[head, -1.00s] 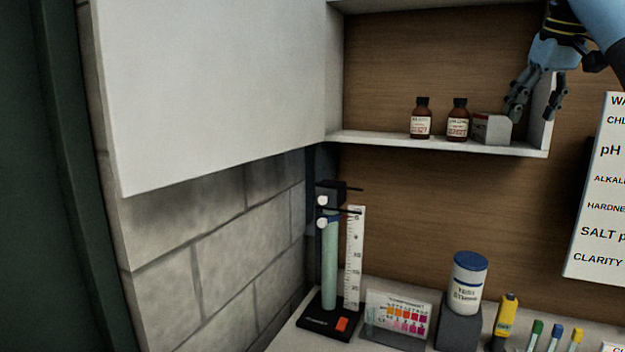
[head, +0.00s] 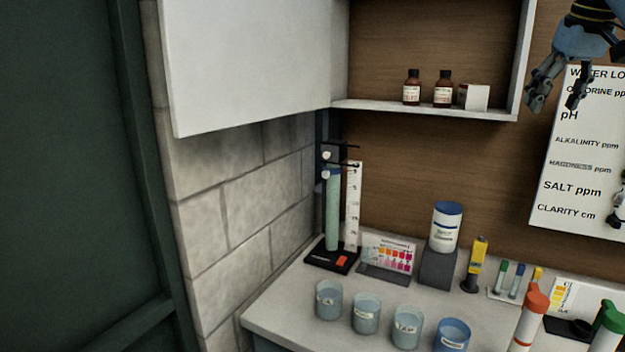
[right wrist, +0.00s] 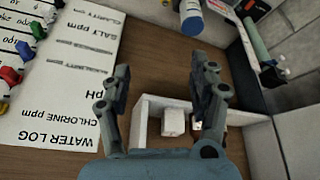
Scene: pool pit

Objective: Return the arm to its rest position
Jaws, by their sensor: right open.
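My right gripper (head: 558,92) is at the upper right of the head view, in front of the space between the open cabinet and the water log board. Its fingers point down and are spread, with nothing between them. In the right wrist view the same gripper (right wrist: 160,95) is open, with the cabinet shelf (right wrist: 150,103) and a small white box (right wrist: 173,122) beyond its fingers. My left gripper does not show in either view.
The wall cabinet (head: 520,60) holds two brown bottles (head: 412,88) and the box. The water log board (head: 580,150) hangs close to the gripper. Below, the counter (head: 290,290) carries several cups, a white jar (head: 446,228) and a test stand (head: 333,215).

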